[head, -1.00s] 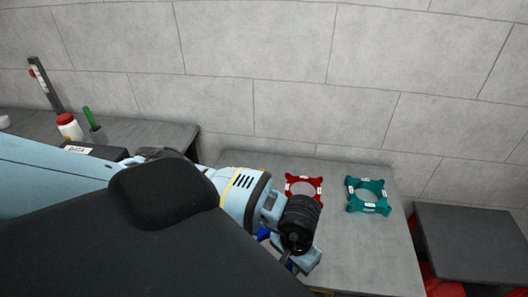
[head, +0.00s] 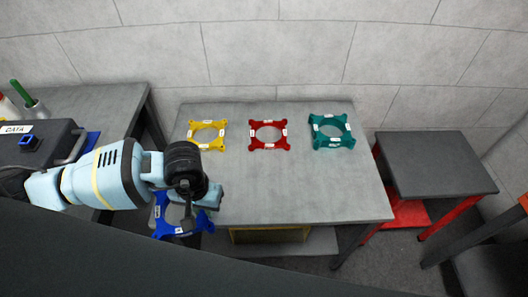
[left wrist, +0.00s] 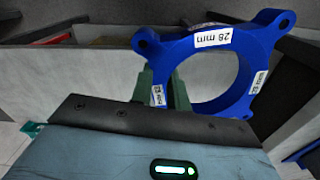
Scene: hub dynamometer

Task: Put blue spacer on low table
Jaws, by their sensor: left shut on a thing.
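My left gripper (head: 188,208) is shut on the blue spacer (head: 164,226), a ring with corner lugs and white labels. It holds the spacer near the front left edge of the grey table. In the left wrist view the blue spacer (left wrist: 180,53) shows large, tilted, with a "28 mm" label, and the fingers (left wrist: 164,90) grip its edge. A small dark-topped table (head: 435,163) with red legs stands at the right, lower than the grey table. My right gripper is not in view.
The grey table (head: 290,190) carries a yellow spacer (head: 192,130), a red spacer (head: 268,148) and a teal spacer (head: 331,145) along its back; its front is clear. The small dark table's top is bare. A bench (head: 95,100) with a black case (head: 35,150) stands at the left.

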